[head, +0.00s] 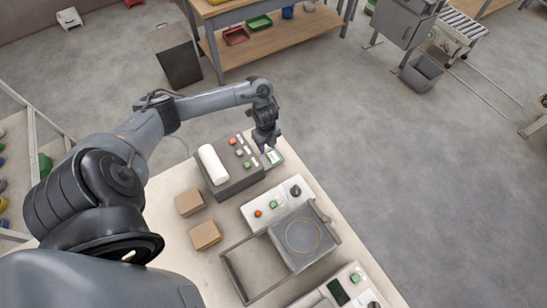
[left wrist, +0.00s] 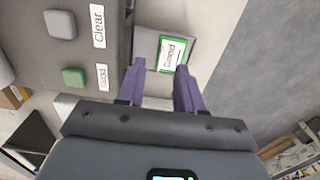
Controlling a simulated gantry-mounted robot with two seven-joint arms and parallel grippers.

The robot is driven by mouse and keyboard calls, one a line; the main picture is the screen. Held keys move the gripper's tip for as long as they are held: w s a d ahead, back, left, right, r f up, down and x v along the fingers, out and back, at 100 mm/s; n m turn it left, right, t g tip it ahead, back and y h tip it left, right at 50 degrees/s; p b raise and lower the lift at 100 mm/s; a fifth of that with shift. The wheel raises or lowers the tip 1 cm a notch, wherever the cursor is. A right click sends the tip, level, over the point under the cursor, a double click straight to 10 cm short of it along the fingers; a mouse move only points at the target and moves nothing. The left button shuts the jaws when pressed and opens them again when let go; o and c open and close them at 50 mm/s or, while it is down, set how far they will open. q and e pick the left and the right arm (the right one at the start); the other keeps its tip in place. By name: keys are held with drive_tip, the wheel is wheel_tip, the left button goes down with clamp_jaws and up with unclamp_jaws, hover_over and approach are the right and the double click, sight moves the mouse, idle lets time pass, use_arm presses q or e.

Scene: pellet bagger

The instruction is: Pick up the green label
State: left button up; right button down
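The green label (head: 274,157) is a small white card with a green border at the right end of the grey label machine (head: 238,180). In the left wrist view the green label (left wrist: 171,53) lies on a pale grey plate and carries printed text. My left gripper (head: 268,148) is over this end of the machine, pointing down. Its two purple fingers (left wrist: 160,68) are apart with nothing clearly held between them. The label shows just beyond the fingertips. I cannot tell whether they touch it. My right gripper is out of view.
A white roll (head: 213,164) and several buttons with small signs sit on the machine. Two brown boxes (head: 190,202) stand to its left on the table. A control panel (head: 262,204) and a framed grey platform (head: 303,236) stand nearer. Open floor lies right of the table.

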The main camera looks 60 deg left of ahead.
sight(268, 155)
use_arm(q)
drive_tip(key=shift+d+f, duration=0.15)
drive_tip(key=shift+f, duration=1.3)
drive_tip(key=shift+d+f, duration=0.15)
drive_tip(key=shift+f, duration=1.25)
clamp_jaws()
